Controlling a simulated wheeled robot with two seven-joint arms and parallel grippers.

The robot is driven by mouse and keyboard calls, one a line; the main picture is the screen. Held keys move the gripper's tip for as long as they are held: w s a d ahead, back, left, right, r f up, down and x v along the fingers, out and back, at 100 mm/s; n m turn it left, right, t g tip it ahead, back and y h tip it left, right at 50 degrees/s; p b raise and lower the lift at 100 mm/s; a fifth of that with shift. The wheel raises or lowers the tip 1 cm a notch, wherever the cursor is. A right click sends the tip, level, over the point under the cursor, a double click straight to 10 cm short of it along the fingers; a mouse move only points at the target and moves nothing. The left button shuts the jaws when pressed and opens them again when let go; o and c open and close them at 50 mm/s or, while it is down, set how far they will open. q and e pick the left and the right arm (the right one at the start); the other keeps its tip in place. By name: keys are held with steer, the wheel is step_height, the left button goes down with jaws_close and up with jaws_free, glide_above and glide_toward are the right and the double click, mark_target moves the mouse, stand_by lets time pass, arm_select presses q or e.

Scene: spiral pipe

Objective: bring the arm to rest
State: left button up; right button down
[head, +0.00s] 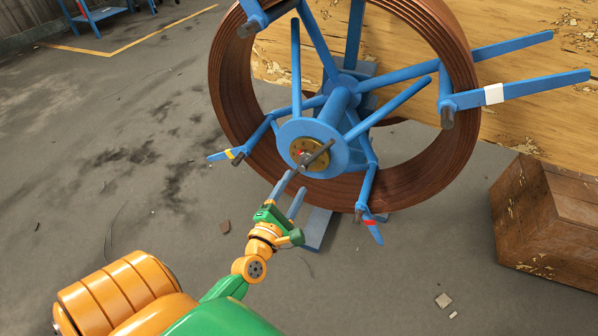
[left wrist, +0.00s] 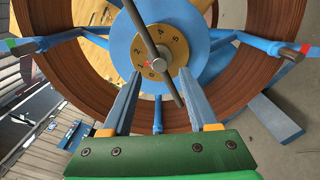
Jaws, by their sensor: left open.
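My left gripper (head: 291,190) is open in front of the hub of a blue spoked reel (head: 318,140). In the left wrist view its two blue-grey fingers (left wrist: 158,92) stand apart with nothing held between them. Beyond the fingers is a yellow numbered dial (left wrist: 170,42) with a dark bar handle (left wrist: 148,35) across it. The dial (head: 304,153) also shows in the head view. A coil of brown pipe (head: 232,75) surrounds the reel's spokes. I cannot tell whether a fingertip touches the handle. My right gripper is not in view.
A wooden crate (head: 550,220) stands at the right. A worn wooden panel (head: 540,110) lies behind the reel. Blue spokes with coloured bands stick out around the hub. The grey floor (head: 120,130) at the left is mostly clear, with small debris.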

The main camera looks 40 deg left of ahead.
arm_select(q)
steer(key=shift+s, duration=0.1)
stand_by(0.3)
steer(key=s+d+f+m+g+h, duration=0.1)
steer(key=s+d+f+m+g, duration=0.15)
steer(key=f+m, duration=0.4)
steer(key=s+d+f+m+g+h, duration=0.2)
steer(key=s+f+m, duration=0.15)
steer(key=f, duration=0.55)
steer(key=s+d+f+m+g+h, duration=0.1)
steer(key=s+d+f+m+g, duration=0.2)
steer(key=f+m, duration=0.3)
steer(key=s+f+m+g, duration=0.3)
steer(key=s+f+m, duration=0.2)
steer(key=s, duration=0.3)
steer(key=s+d+f+m+g, duration=0.1)
steer(key=s+f+m+g, duration=0.2)
steer(key=s+f+m, duration=0.3)
steer(key=s+f+m+g, duration=0.3)
steer(key=s+m, duration=0.1)
steer(key=s, duration=0.5)
step_height(320, 180, up, 18)
steer(key=p, duration=1.8)
steer(key=shift+r+p, duration=0.15)
steer(key=shift+p, duration=0.15)
steer(key=shift+d, duration=0.1)
